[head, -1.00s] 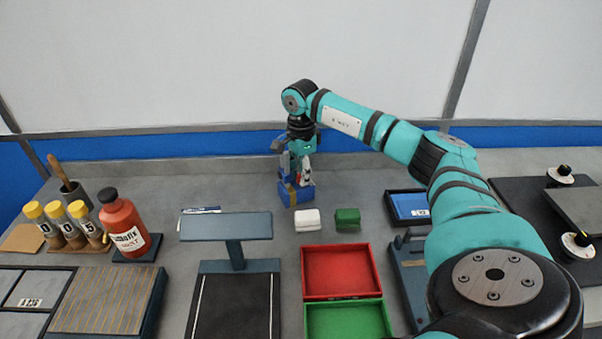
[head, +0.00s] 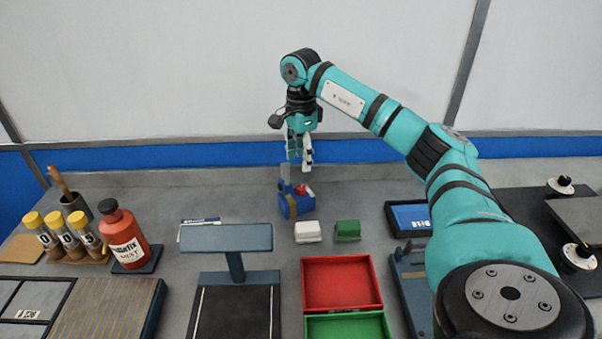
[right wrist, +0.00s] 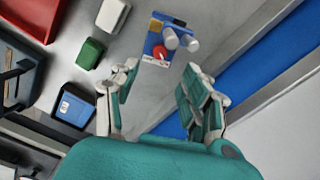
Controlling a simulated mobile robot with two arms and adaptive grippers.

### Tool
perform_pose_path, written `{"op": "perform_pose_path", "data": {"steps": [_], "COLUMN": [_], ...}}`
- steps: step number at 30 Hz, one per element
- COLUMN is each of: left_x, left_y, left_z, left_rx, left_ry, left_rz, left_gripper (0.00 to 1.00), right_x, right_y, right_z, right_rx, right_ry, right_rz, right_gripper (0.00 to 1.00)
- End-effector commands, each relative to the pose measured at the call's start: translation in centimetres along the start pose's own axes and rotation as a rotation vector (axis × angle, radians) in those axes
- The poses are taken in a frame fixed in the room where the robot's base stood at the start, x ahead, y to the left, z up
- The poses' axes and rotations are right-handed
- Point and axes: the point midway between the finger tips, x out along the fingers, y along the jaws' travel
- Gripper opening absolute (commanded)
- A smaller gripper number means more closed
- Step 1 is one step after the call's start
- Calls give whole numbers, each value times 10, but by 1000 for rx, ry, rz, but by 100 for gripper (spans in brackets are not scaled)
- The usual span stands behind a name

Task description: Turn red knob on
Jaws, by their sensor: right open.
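The red knob (right wrist: 160,52) sits on a small blue device (right wrist: 155,38) that also carries grey-white cylinders. In the head view the blue device (head: 289,206) stands at the back middle of the bench, with the red knob (head: 304,190) on its right side. My right gripper (head: 300,167) is open and empty, pointing down above the device and apart from it. In the right wrist view its fingers (right wrist: 155,92) are spread wide, with the knob beyond the gap between them. Which way the knob is turned is too small to tell. My left gripper is not in view.
A white block (head: 308,232) and a green block (head: 347,231) lie just in front of the device. A red tray (head: 341,261) and a blue-grey stand (head: 225,238) are nearer. A red bottle (head: 124,235) stands at left. The bench behind the device is clear.

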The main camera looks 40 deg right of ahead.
Motion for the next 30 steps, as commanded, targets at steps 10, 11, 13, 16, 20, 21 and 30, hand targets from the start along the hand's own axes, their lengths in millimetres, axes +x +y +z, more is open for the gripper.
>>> {"op": "perform_pose_path", "data": {"steps": [10, 11, 13, 16, 20, 21, 30], "left_x": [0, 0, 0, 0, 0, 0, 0], "left_y": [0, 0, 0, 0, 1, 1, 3], "left_z": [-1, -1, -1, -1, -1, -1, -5], "left_rx": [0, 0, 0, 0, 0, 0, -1], "left_ry": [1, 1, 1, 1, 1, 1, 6], "left_rz": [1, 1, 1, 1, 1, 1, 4], "left_gripper": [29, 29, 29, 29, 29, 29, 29], "right_x": [-29, -29, -29, -29, -29, -29, -28], "right_y": [0, 0, 0, 0, 0, 0, 0], "right_z": [0, 0, 0, 0, 0, 0, 0], "right_rx": [-1, -1, -1, -1, -1, -1, -1], "right_ry": [0, 0, 0, 0, 0, 0, 0], "right_rz": [1, 1, 1, 1, 1, 1, 1], "right_gripper": [47, 47, 47, 47, 47, 47, 47]}}
